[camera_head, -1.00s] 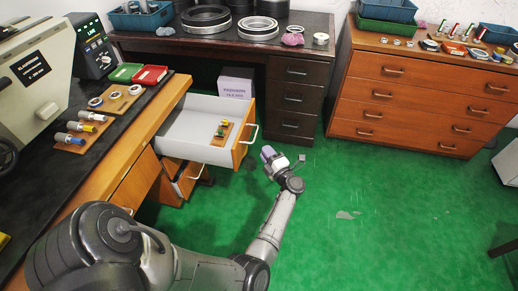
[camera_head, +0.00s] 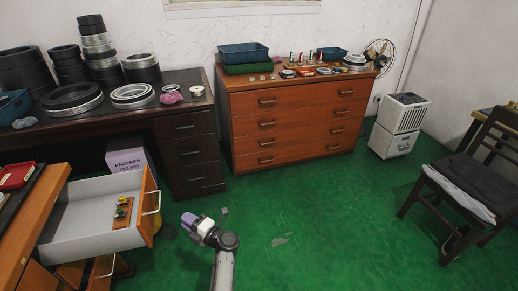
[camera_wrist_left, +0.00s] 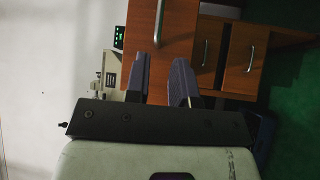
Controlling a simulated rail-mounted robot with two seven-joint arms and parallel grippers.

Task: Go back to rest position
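My left gripper (camera_head: 198,228) is at the end of my left arm, low over the green floor in the head view, to the right of the open drawer (camera_head: 95,215) and apart from it. In the left wrist view its two dark fingers (camera_wrist_left: 160,78) stand apart with nothing visible between them, so it is open and empty. The wrist view also shows wooden drawer fronts (camera_wrist_left: 228,48) beyond the fingers. My right gripper is in neither view.
A small wooden holder (camera_head: 122,212) with little parts lies in the drawer. A dark desk (camera_head: 190,125) and a wooden chest (camera_head: 300,125) stand at the back. A chair (camera_head: 465,185) stands at right. Green floor (camera_head: 330,215) between them is mostly clear.

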